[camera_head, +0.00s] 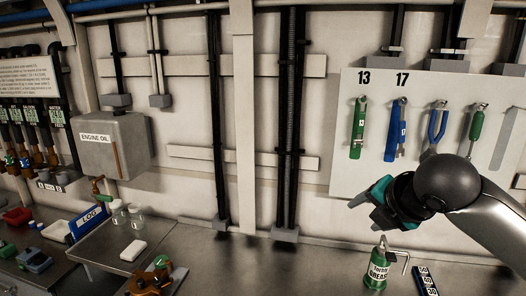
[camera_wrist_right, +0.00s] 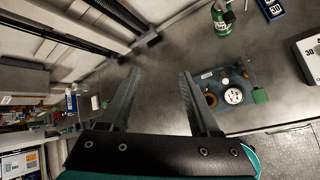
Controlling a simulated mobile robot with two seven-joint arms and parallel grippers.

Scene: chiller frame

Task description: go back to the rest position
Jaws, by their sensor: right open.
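My right gripper (camera_head: 376,205) is raised in front of the wall at the right of the head view, below the hanging tools and above the counter. In the right wrist view its two dark fingers (camera_wrist_right: 157,92) are spread apart with nothing between them. The arm comes in from the right edge. My left gripper is in neither view.
A green grease can (camera_head: 377,270) stands on the counter below the right gripper. A white tool board (camera_head: 420,115) with several hanging tools is behind it. An engine oil box (camera_head: 113,147) is on the left wall. The middle of the counter (camera_head: 270,268) is clear.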

